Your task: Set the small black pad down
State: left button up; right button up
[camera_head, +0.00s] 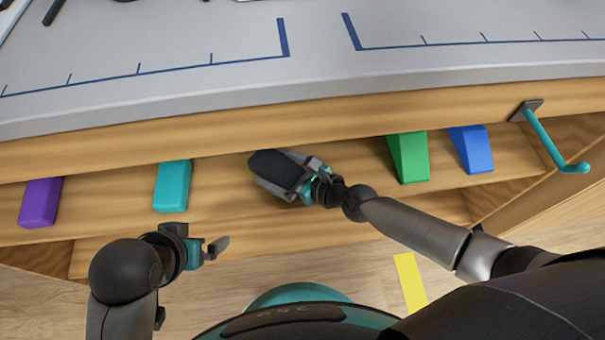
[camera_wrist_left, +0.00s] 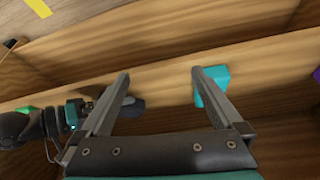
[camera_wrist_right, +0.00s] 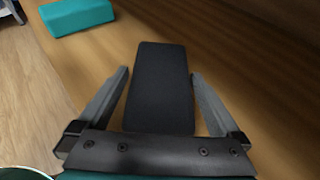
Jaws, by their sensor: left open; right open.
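The small black pad (camera_head: 273,170) is on the wooden shelf below the grey worktop, between the teal block and the green wedge. In the right wrist view the pad (camera_wrist_right: 161,88) lies between the two spread fingers, with a gap at each side. My right gripper (camera_head: 280,178) is open around it; in the right wrist view the fingers (camera_wrist_right: 158,88) look apart from the pad. My left gripper (camera_head: 218,250) is open and empty in front of the shelf. The left wrist view shows its spread fingers (camera_wrist_left: 160,75), with the pad (camera_wrist_left: 131,107) beyond them.
On the shelf stand a purple block (camera_head: 40,203), a teal block (camera_head: 172,186), a green wedge (camera_head: 408,157) and a blue wedge (camera_head: 471,148). A teal hook (camera_head: 556,145) sticks out at the right. The worktop edge (camera_head: 200,118) overhangs the shelf.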

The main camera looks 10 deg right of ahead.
aim_at(287, 173)
jog(key=p+v, duration=0.1)
jog(key=v, duration=0.4)
jog(key=shift+s+d+r, duration=0.1)
jog(key=v, duration=0.5)
jog(key=shift+s+d+b, duration=0.1)
jog(key=shift+b, duration=0.2)
jog(key=shift+s+d+r, duration=0.3)
jog(key=shift+s+d, duration=0.1)
jog(key=s+a+r+n+g, duration=0.2)
jog(key=a+n, duration=0.2)
jog(key=n, duration=0.5)
jog(key=s+a+r+n+g, duration=0.1)
jog(key=s+a+r+n, duration=0.2)
jog(key=n, duration=0.7)
pick_arm(q)
jog(key=shift+w+f, duration=0.1)
jog(key=shift+f, duration=0.2)
pick_arm(e)
jog(key=s+d+f+n+g+h, duration=0.1)
jog(key=d+n+h, duration=0.3)
jog(key=d, duration=0.3)
jog(key=s+d+f+n+h, duration=0.2)
jog(key=d+n+h, duration=0.3)
jog(key=d+n, duration=0.1)
jog(key=shift+d+f+g, duration=0.2)
jog(key=shift+d+g, duration=0.2)
jog(key=shift+d, duration=0.3)
